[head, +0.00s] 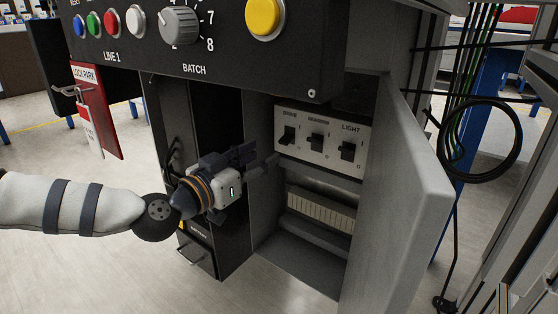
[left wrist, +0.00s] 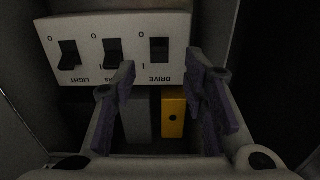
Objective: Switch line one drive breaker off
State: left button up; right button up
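The drive breaker (head: 288,137) is the leftmost of three black switches on a pale panel (head: 310,160) inside the open cabinet. In the left wrist view the panel appears upside down, with the drive breaker (left wrist: 160,49) at the right; its lever looks different from the other two, but I cannot tell its position surely. My left gripper (head: 258,160) is at the cabinet opening, in front of and slightly below the drive breaker. In the left wrist view the gripper (left wrist: 163,80) has its fingers apart, with nothing between them. My right gripper is not in view.
The middle breaker (head: 316,142) and light breaker (head: 348,151) sit beside the drive breaker. The open cabinet door (head: 405,200) stands at the right. A button console (head: 200,50) overhangs the cabinet. A red lock park board (head: 98,110) hangs at the left.

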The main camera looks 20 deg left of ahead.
aim_at(282, 144)
pick_arm(q)
jog(key=b+x, duration=0.2)
jog(key=x, duration=0.4)
jog(key=shift+w+d+f, duration=0.1)
jog(key=shift+w, duration=0.15)
grip_shut()
jog(key=shift+w+f+t+h+b, duration=0.15)
jog(key=shift+f+t+h+b, duration=0.3)
jog(key=shift+t, duration=0.45)
grip_release()
